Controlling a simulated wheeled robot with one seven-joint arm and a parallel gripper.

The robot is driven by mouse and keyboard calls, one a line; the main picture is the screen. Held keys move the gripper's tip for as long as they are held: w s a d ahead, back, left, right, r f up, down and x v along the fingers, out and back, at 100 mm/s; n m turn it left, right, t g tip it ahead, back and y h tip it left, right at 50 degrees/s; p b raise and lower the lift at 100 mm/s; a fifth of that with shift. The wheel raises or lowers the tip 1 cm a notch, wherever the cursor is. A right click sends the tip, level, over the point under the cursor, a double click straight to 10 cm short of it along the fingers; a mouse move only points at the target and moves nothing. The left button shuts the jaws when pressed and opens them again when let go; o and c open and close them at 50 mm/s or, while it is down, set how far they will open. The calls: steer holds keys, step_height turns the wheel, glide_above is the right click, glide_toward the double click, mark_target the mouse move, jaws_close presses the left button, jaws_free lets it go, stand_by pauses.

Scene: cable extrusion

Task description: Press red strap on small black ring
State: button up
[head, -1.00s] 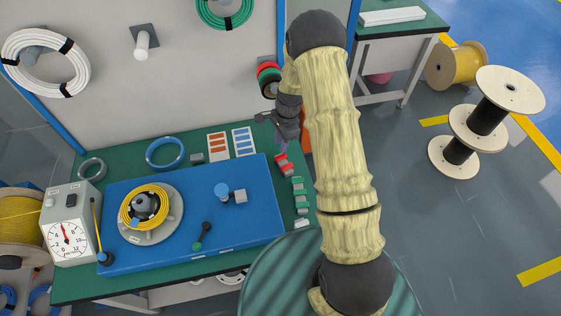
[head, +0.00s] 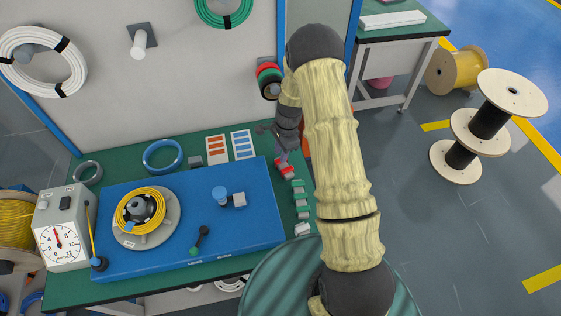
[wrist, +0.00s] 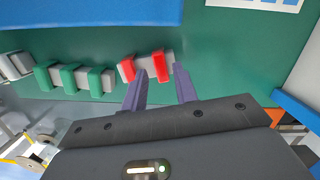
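Two red straps (wrist: 158,65) sit on grey blocks at the right end of the green table; the other red strap (wrist: 127,69) is just left of it in the wrist view. They also show in the head view as red straps (head: 285,172). My gripper (wrist: 160,70) is open, with the right-hand red strap between its purple fingertips in the picture; I cannot tell whether they touch. In the head view my gripper (head: 281,155) is low beside the red straps. A small dark grey ring (head: 88,172), possibly the black one, lies at the table's back left.
Several green straps (head: 300,195) sit in line with the red ones. A blue board (head: 160,255) carries a yellow coil (head: 121,216) on a round holder. A blue ring (head: 163,142) and two label cards (head: 242,145) lie behind it. The wall rises behind the table.

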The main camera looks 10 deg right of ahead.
steer(key=shift+f+b, duration=0.8)
steer(key=shift+f, duration=0.6)
steer(key=shift+r, duration=0.2)
stand_by(0.3)
steer(key=c, duration=0.6)
step_height(320, 180, up, 8)
steer(key=p, duration=0.6)
steer(key=shift+d, duration=0.1)
stand_by(0.5)
